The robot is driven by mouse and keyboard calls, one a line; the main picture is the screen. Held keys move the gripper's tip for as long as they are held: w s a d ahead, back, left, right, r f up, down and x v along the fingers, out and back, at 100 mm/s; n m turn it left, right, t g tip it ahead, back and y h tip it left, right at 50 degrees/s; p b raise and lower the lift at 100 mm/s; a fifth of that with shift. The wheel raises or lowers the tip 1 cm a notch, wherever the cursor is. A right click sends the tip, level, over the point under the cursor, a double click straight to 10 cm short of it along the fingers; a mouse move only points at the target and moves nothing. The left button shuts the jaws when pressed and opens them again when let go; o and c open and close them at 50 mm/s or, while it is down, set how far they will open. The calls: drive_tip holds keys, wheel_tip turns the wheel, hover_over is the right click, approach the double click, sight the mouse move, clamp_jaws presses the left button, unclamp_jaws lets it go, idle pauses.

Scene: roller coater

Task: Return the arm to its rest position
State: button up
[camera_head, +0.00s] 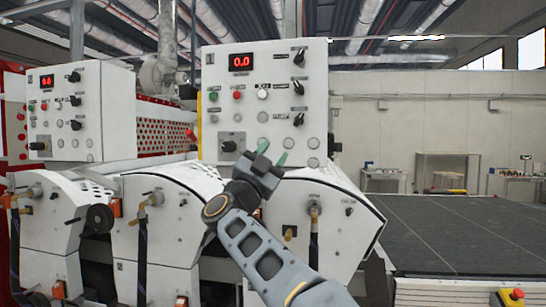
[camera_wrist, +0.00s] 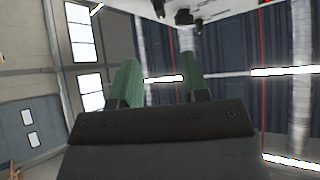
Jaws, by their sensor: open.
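My gripper (camera_head: 273,153) is in the middle of the head view, with its green fingers pointing up and apart. It is in front of the lower part of the right control panel (camera_head: 307,75). Nothing is between the fingers. My grey arm rises to it from the bottom of the picture. In the wrist view my gripper (camera_wrist: 158,82) shows two green fingers spread apart with a clear gap. Behind them are the ceiling, bright windows and part of a white panel with dark knobs at the top. Whether the fingers touch the panel cannot be told.
A second control panel (camera_head: 80,110) stands at the left. Both panels show red 0.0 displays. White roller housings (camera_head: 160,225) with hoses and valves lie below them. A dark conveyor table (camera_head: 465,235) spreads at the right, with a red emergency button (camera_head: 512,297) at its front.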

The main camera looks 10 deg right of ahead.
drive_tip(key=w+a+f+n+t+y, duration=0.55)
drive_tip(key=a+f+n+y, duration=0.35)
drive_tip(key=n+y, duration=0.65)
drive_tip(key=s+a+f+n+g+y, duration=0.1)
drive_tip(key=s+f+n+g+y, duration=0.1)
drive_tip(key=f+g+y, duration=0.45)
drive_tip(key=s+a+f+n+g+y, duration=0.1)
drive_tip(key=s+f+n+g+y, duration=0.15)
drive_tip(key=f, duration=0.75)
drive_tip(key=s+d+f+m+g+h, duration=0.1)
drive_tip(key=s+d+f+g+h, duration=0.2)
drive_tip(key=s+d+f, duration=0.6)
drive_tip(key=s+d+f+m+g+h, duration=0.2)
drive_tip(key=s+d+f+g, duration=0.5)
drive_tip(key=s, duration=0.9)
drive_tip(key=shift+d+f+h, duration=0.75)
drive_tip(key=shift+d+f, duration=0.6)
drive_tip(key=shift+d, duration=0.3)
